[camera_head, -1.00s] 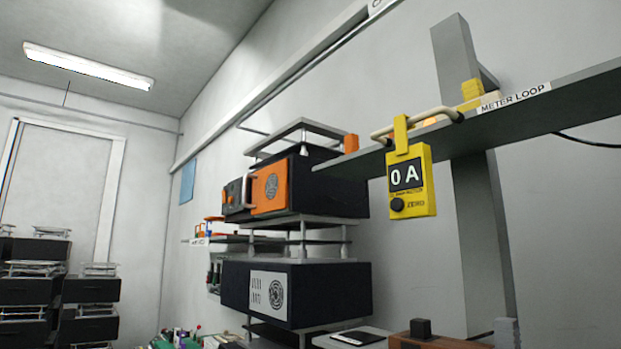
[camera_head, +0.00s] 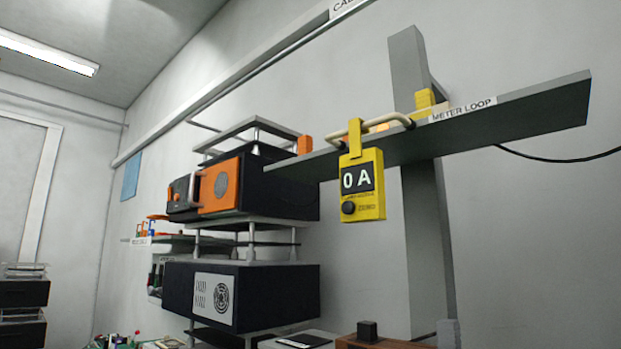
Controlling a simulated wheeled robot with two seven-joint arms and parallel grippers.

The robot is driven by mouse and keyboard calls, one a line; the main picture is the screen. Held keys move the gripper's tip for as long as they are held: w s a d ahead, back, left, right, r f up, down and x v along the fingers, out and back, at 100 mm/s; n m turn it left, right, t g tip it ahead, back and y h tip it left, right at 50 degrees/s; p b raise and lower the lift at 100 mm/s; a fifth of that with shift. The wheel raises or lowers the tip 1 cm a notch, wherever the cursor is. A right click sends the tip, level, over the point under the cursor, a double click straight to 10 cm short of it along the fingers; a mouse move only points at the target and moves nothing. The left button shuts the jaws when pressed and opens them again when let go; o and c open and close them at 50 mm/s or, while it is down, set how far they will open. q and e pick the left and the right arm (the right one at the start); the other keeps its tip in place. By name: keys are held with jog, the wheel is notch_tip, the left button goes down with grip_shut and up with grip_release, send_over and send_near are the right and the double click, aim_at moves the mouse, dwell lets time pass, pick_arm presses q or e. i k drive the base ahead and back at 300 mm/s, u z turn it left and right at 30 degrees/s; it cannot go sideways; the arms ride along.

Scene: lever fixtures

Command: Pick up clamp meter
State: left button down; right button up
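The yellow clamp meter (camera_head: 362,209) hangs upright by its yellow hook from a pale rod loop (camera_head: 345,133) at the front edge of a grey shelf labelled METER LOOP. Its dark display reads 0 A, with a round black knob below it. Neither of my grippers shows in the head view, so I cannot see whether either is open or shut.
The grey shelf (camera_head: 520,124) juts out from a grey upright post (camera_head: 425,240), and a black cable runs off to the right. Stacked dark equipment boxes (camera_head: 282,292) stand left of the meter. A brown block (camera_head: 388,341) lies at the bottom edge. Space in front of the meter looks clear.

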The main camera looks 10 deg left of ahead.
aim_at(362, 173)
jog(key=z, duration=2.4)
jog(key=k, duration=1.25)
jog(key=u, duration=1.8)
jog(key=i, duration=0.5)
